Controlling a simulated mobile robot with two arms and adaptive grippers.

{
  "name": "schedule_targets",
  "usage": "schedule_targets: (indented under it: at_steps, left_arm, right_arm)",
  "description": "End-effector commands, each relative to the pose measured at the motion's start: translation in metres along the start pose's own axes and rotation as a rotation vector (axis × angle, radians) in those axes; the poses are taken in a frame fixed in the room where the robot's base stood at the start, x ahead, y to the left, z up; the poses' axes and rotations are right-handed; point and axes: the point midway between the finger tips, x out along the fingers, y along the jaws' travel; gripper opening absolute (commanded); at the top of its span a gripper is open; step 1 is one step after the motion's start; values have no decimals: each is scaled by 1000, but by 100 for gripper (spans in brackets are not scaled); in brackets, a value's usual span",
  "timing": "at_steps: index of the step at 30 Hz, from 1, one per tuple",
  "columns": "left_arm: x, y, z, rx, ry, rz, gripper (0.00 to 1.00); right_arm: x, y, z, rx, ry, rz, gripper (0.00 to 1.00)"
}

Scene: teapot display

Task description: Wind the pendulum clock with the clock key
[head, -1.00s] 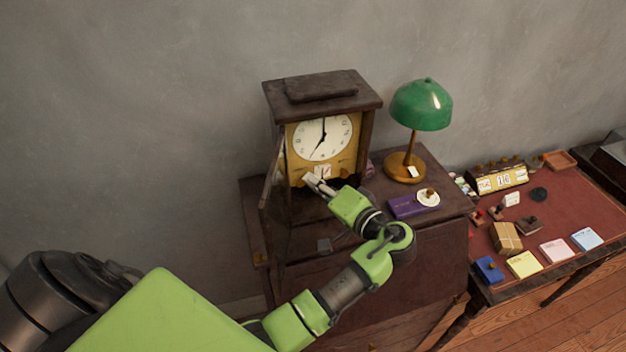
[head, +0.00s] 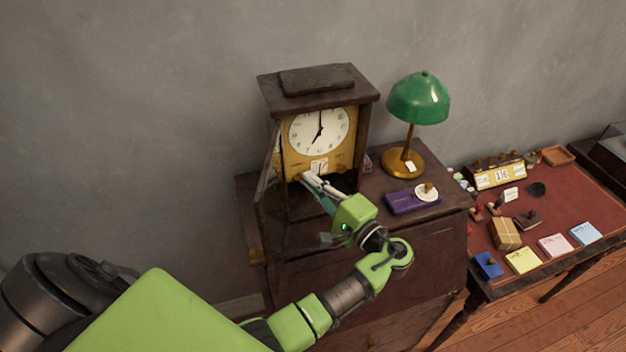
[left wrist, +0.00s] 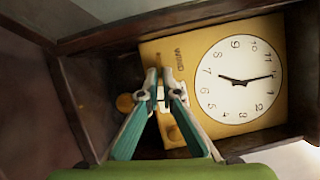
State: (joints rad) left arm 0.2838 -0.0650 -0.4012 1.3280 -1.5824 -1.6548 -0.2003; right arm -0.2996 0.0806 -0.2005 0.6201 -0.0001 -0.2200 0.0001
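The pendulum clock (head: 319,95) stands on a dark wooden cabinet with its glass door (head: 268,190) swung open to the left. Its white dial and yellow face also show, sideways, in the left wrist view (left wrist: 240,79), with the word WIND beside the dial. My left gripper (head: 309,178) reaches into the clock front below the dial. In the left wrist view its fingertips (left wrist: 159,76) are close together at the yellow face. They seem shut on the thin clock key, which is mostly hidden between them. My right gripper is not in view.
A green lamp (head: 418,100), a purple box (head: 405,204) and a small white dish (head: 427,191) stand right of the clock on the cabinet (head: 440,215). A lower desk (head: 560,205) at the right holds stamps, note pads and a calendar. The open door is close beside my left gripper.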

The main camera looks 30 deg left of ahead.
Motion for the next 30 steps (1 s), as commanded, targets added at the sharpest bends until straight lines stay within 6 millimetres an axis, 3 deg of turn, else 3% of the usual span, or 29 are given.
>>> schedule_targets:
  at_steps: [14, 16, 26, 30]
  left_arm:
    - [2, -3, 1, 8, -4, -13, 0]
    - [2, -4, 1, 8, -4, -13, 20]
    - [1, -2, 0, 9, -1, -9, 21]
    - [1, -11, 1, 6, -1, -8, 21]
  right_arm:
    - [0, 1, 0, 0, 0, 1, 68]
    - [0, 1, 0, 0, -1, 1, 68]
    - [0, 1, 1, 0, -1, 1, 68]
    - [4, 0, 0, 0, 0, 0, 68]
